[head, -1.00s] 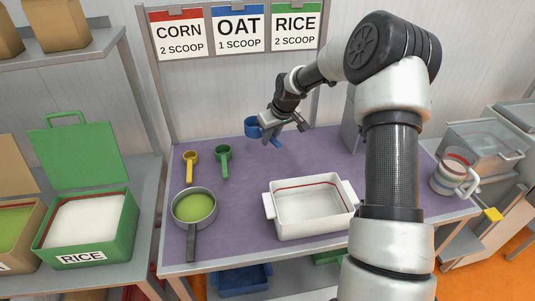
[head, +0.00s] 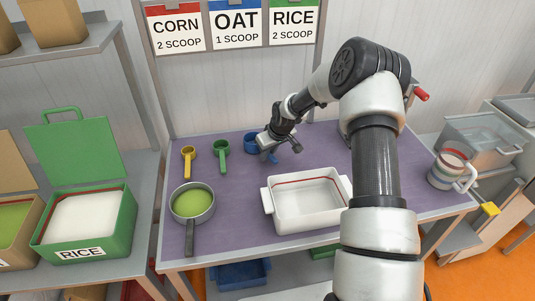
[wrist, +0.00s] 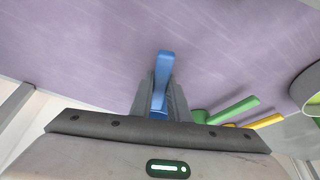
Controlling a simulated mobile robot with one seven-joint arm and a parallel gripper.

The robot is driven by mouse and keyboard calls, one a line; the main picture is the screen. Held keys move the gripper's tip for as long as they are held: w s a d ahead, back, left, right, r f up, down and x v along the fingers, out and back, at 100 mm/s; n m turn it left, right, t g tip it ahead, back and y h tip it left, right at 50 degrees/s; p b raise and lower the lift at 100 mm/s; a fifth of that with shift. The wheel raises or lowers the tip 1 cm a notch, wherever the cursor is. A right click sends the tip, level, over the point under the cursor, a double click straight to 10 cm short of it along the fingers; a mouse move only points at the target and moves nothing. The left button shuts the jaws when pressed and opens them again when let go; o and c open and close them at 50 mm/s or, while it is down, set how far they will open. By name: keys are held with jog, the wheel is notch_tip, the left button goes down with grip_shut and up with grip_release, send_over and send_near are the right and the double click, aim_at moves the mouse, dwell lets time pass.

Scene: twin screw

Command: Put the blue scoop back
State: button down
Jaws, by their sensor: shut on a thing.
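The blue scoop (head: 252,142) is at the back of the purple table, to the right of the green scoop. My gripper (head: 268,146) is shut on its handle and covers part of it. In the wrist view the blue handle (wrist: 164,68) sticks out between the two fingers, and the cup is hidden. The scoop is at or just above the table; I cannot tell whether it touches. The green scoop (head: 222,157) and the yellow scoop (head: 189,164) lie in a row to the left. Both also show at the right of the wrist view.
A pan of green grain (head: 192,202) and a white tray (head: 305,222) stand at the front of the purple table (head: 242,195). A measuring jug (head: 450,172) is at the right. The rice bin (head: 88,222) is on the left shelf. Bare table lies between the scoops and the tray.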

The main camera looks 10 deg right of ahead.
jog(key=shift+f, duration=0.25)
jog(key=c, duration=1.7)
grip_release()
jog(key=shift+r, duration=0.15)
jog(key=shift+r, duration=0.3)
jog(key=v, duration=1.1)
jog(key=shift+s+r, duration=0.25)
jog(key=shift+r, duration=0.05)
